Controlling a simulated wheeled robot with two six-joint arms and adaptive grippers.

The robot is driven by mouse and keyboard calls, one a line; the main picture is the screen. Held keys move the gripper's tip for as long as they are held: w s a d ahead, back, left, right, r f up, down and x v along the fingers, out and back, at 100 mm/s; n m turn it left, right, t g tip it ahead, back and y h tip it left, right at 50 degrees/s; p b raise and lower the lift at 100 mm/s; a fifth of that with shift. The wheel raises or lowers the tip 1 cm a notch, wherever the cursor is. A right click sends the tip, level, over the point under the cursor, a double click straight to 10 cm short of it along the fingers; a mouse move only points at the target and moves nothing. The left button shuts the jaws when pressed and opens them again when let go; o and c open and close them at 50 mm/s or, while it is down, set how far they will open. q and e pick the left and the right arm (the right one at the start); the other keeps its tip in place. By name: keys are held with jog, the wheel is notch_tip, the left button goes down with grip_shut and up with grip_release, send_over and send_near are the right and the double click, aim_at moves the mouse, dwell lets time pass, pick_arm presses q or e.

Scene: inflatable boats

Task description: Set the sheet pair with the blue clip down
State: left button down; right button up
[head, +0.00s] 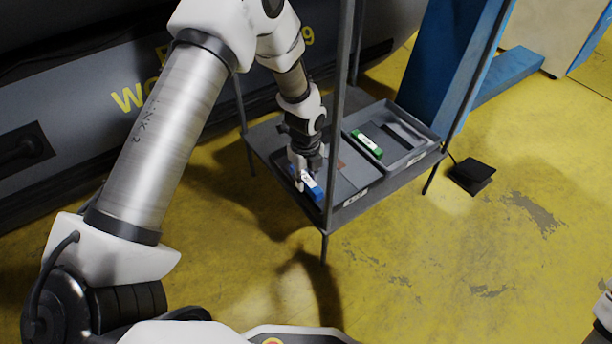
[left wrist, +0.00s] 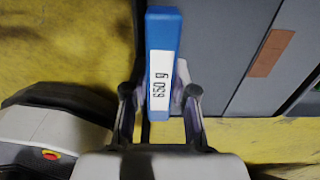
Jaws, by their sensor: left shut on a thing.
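The blue clip (head: 314,189) has a white label and is at the front left of a grey shelf in the head view. In the left wrist view the blue clip (left wrist: 162,35) stands lengthwise between the fingers, its label reading 650 g. My left gripper (head: 302,180) is shut on it; the fingers (left wrist: 160,100) also show in the wrist view. Grey sheet material (left wrist: 205,50) lies right beside the clip there. I cannot tell whether the sheet pair touches the shelf or hangs just above it.
A grey tray (head: 436,138) with a green clip (head: 367,144) and a dark sheet (head: 402,131) stands on the shelf's right part. Thin dark posts (head: 340,110) rise at the shelf's corners. A black object (head: 472,174) lies on the open yellow floor.

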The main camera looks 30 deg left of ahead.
pick_arm(q)
jog(key=c, duration=0.9)
grip_release()
jog(key=shift+c, duration=0.2)
jog(key=shift+r, duration=0.4)
notch_tip(320, 180, up, 12)
jog(key=p, duration=0.7)
jog(key=shift+r, duration=0.15)
